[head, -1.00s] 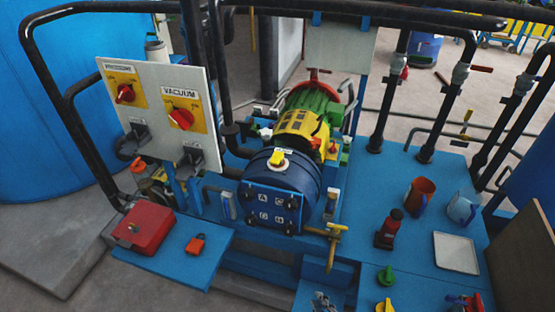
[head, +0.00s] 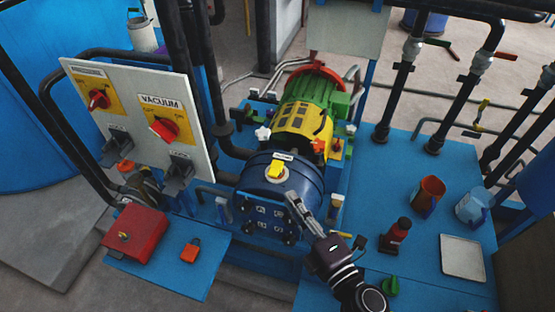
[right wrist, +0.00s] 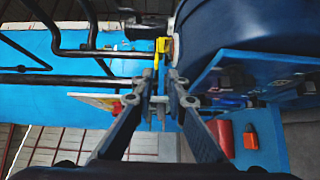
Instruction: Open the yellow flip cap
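The yellow flip cap (head: 275,171) sits on top of the dark blue drum-shaped vessel (head: 304,180) in the head view and looks closed. My right gripper (head: 294,200) is in front of the vessel's right front edge, below and right of the cap, apart from it. In the right wrist view, the fingertips (right wrist: 161,76) show a narrow gap with nothing held. A yellow part (right wrist: 161,46) stands just beyond them beside the vessel (right wrist: 225,28); I cannot tell whether it is the cap. My left gripper is not in view.
A panel (head: 136,105) with red switches stands left of the vessel. A red box (head: 135,234) and orange padlock (head: 191,250) lie front left.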

